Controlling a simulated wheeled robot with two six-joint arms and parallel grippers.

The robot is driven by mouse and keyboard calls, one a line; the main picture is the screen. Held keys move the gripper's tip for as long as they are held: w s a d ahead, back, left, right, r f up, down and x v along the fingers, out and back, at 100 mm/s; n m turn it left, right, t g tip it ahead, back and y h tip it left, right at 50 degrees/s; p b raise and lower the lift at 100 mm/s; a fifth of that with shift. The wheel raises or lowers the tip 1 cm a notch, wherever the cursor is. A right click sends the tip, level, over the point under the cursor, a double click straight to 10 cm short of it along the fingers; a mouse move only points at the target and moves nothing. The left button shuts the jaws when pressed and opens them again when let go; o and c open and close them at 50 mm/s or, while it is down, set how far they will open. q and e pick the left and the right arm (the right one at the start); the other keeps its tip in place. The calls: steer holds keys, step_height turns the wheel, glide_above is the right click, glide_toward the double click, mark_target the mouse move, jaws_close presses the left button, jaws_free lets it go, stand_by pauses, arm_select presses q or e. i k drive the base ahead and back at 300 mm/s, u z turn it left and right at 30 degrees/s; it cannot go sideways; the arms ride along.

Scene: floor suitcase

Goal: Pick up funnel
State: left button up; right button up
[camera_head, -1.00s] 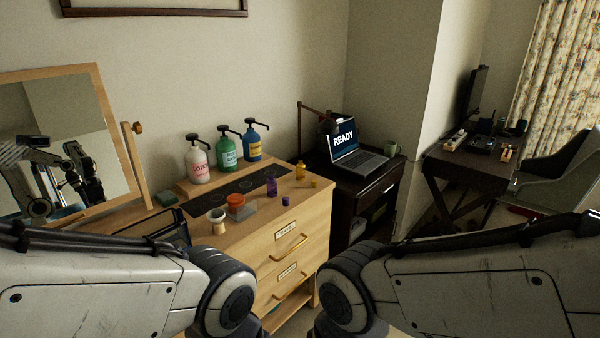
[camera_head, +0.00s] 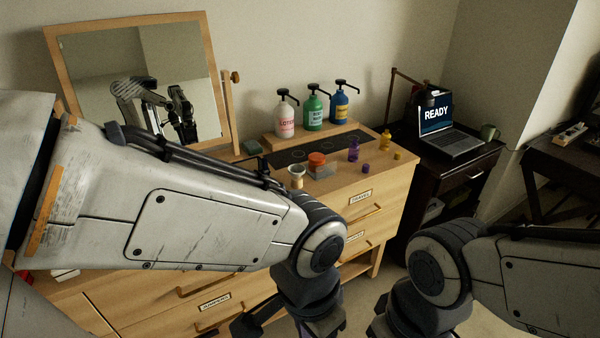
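I cannot clearly make out a funnel. A small pale cup-like piece with a tan lower part (camera_head: 297,176) stands on the wooden dresser (camera_head: 385,192), and I cannot tell whether it is the funnel. It is beside a clear jar with an orange lid (camera_head: 317,160). My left arm reaches across the front of the dresser and bends down at its dark joint. My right arm comes in at the lower right. Neither gripper's fingertips show; both lie below the picture's edge.
White lotion (camera_head: 286,119), green (camera_head: 314,111) and blue (camera_head: 340,106) pump bottles stand on a raised shelf. Purple (camera_head: 353,151) and yellow (camera_head: 386,140) small bottles stand nearby. A mirror (camera_head: 90,75) is at left, a laptop (camera_head: 450,143) on the dark cabinet (camera_head: 480,165) at right.

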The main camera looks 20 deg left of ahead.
mark_target(296, 171)
steer(key=z, duration=0.3)
steer(key=i, duration=1.35)
steer(key=u, duration=2.25)
